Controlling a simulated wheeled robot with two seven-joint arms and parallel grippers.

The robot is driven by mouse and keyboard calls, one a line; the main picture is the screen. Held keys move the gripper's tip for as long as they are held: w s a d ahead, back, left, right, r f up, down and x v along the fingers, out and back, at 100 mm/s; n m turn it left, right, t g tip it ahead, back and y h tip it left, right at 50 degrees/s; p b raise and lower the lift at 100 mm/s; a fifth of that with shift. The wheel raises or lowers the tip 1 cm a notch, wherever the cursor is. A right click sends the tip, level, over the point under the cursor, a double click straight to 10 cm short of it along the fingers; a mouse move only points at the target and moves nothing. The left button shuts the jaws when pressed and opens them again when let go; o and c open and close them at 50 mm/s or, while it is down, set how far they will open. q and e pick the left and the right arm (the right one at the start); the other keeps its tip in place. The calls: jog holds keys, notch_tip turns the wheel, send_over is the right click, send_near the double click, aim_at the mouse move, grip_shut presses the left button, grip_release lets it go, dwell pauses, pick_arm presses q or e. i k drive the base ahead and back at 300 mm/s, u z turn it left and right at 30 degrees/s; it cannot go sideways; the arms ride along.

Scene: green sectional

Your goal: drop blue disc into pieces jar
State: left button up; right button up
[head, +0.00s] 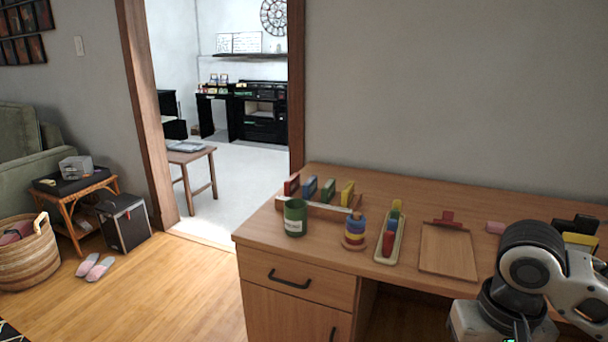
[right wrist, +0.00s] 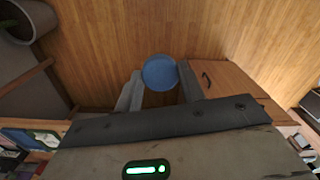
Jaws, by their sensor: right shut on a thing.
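The blue disc (right wrist: 160,72) is a round, flat blue piece in the right wrist view. My right gripper (right wrist: 160,76) is shut on it, with a grey finger on each side, above wooden floor. In the head view my right arm shows at the lower right, but its gripper and the disc are out of frame. The green jar (head: 295,218) with a pale label stands upright on the desk near its left front edge. Its inside cannot be made out. My left gripper is in neither view.
On the wooden desk (head: 460,198), a row of coloured blocks stands behind the jar. A ring stacker (head: 355,232), a peg tray (head: 391,236) and a clipboard (head: 448,250) lie to its right. The wrist view shows a drawer front (right wrist: 225,88) beside the disc.

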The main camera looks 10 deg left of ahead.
aim_at(294, 224)
jog(key=u, duration=0.8)
jog(key=i, duration=0.7)
jog(key=u, duration=0.85)
jog(key=i, duration=0.95)
jog(key=z, duration=0.95)
jog(key=i, duration=0.6)
jog(key=z, duration=0.7)
